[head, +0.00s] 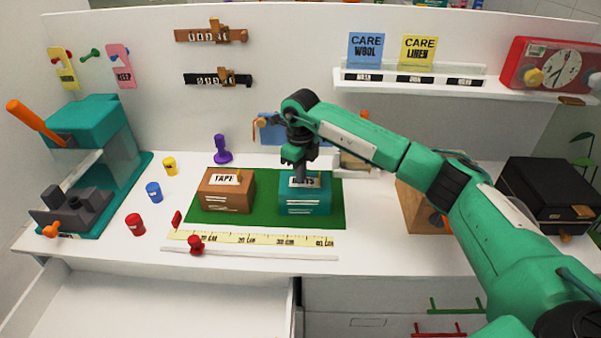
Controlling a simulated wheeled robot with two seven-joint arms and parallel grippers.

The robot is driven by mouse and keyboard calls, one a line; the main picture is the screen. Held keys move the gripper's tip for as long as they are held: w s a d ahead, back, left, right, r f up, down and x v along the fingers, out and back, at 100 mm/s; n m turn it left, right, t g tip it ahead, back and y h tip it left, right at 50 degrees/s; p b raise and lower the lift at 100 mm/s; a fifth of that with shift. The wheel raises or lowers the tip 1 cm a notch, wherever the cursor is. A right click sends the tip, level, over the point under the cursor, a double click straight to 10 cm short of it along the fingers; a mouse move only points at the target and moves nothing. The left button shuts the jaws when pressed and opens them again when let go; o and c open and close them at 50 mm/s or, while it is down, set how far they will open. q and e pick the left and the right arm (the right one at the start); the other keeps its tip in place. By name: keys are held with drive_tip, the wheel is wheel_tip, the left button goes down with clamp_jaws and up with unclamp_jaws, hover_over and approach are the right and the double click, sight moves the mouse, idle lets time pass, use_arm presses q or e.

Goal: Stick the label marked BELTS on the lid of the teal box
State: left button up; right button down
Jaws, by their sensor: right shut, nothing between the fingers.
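The teal box (305,203) stands on the right part of a green mat (257,213). A white label (308,182) lies on its lid; its dark lettering is partly hidden by my gripper, and what shows fits BELTS. My right gripper (300,175) points down at the lid, right at the label, shut with nothing held. I cannot tell whether its fingertips touch the label. My left gripper is not in view.
A brown box (226,192) labelled TAPE stands left of the teal box. A yellow ruler (250,238) lies in front. A teal press (95,150) is at left, a wooden block (415,205) and black box (550,190) at right. An open drawer (150,300) is below.

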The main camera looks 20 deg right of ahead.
drive_tip(key=shift+r+p, duration=1.6)
drive_tip(key=shift+r, duration=1.75)
